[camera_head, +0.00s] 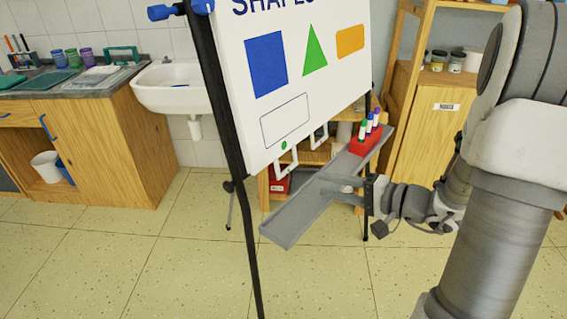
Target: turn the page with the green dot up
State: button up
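The flip chart page (245,110) shows a blue rectangle, a green triangle and an orange shape, with an empty outlined box below. A small green dot (284,146) is at its lower edge. Just under the dot hangs a white loop-shaped tab (287,165). A second white tab (319,139) hangs further right; no dot shows by it. My gripper (322,184) points left, low at the chart's grey tray, right of and below the dotted tab. Its two grey fingers look apart, with nothing seen between them. It appears clear of both tabs.
The grey tray (288,225) runs below the page, with a red holder (364,142) of markers at its right end. Black easel legs (250,250) stand on the floor. A sink (180,88) and wooden cabinets are behind. The floor in front is clear.

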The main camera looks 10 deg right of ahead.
aim_at(288, 169)
jog(key=shift+m+t, duration=0.3)
jog(key=shift+t, duration=0.2)
jog(key=b+x, duration=0.1)
jog(key=x, duration=0.3)
jog(key=d+f+x, duration=0.1)
jog(key=x, duration=0.3)
jog(key=w+b+x, duration=0.1)
jog(key=x, duration=0.3)
jog(key=shift+d+f+b, duration=0.25)
jog(key=shift+d+b, duration=0.05)
jog(key=shift+b, duration=0.05)
jog(key=shift+w+a+r+b, duration=0.1)
jog(key=shift+w+a+b, duration=0.3)
jog(key=shift+w+a, duration=0.25)
jog(key=shift+d, duration=0.1)
grip_shut()
